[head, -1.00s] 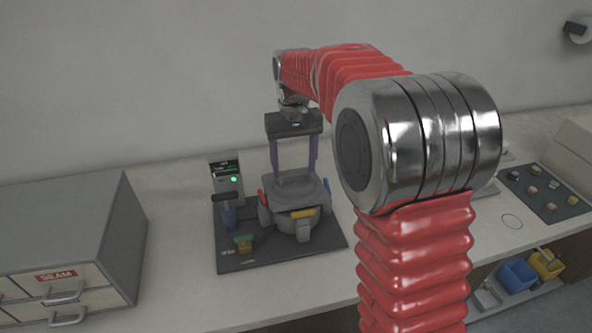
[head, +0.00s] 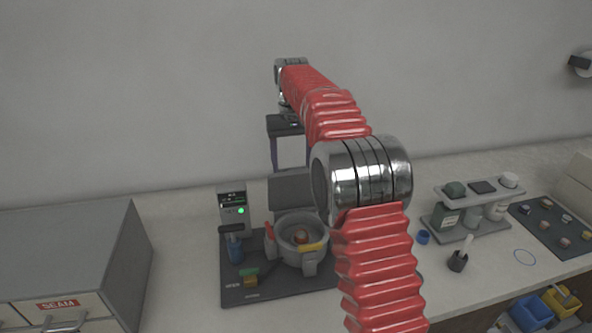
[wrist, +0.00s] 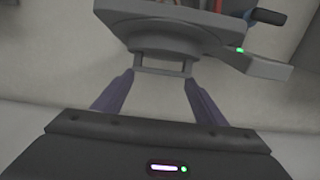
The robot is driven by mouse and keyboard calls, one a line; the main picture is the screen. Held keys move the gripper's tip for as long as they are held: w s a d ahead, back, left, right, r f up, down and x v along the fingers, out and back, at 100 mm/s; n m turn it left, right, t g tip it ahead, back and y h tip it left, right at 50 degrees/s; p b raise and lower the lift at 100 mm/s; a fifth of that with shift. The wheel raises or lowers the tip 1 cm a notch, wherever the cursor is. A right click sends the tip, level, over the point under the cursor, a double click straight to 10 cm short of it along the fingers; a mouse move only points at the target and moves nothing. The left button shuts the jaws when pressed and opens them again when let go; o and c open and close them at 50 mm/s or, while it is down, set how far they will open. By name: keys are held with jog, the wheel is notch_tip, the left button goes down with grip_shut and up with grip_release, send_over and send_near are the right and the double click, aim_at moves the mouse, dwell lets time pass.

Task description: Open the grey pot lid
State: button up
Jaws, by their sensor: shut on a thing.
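The grey pot (head: 303,240) stands on a dark mat with its mouth open to view. The grey lid (head: 292,188) is tipped up steeply at the back of the pot. My gripper (head: 290,166) is above the lid's raised edge, its purple fingers pointing down to it. In the wrist view my gripper (wrist: 162,75) has its fingers at the two ends of the lid's bar handle (wrist: 163,68), shut on it. The right side of the lid is partly hidden by my arm.
A control box (head: 232,208) with a green light stands left of the pot. A grey drawer cabinet (head: 75,255) is at left, a small rack (head: 470,228) at right.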

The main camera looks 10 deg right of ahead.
jog(key=w, duration=0.1)
jog(key=w+f, duration=0.1)
jog(key=w, duration=0.1)
jog(key=shift+w+f, duration=0.15)
jog(key=shift+f, duration=0.15)
grip_shut()
jog(key=shift+c, duration=1.8)
grip_release()
jog(key=shift+r, duration=0.15)
jog(key=o, duration=1.9)
jog(key=shift+r, duration=0.1)
jog(key=shift+r, duration=3.6)
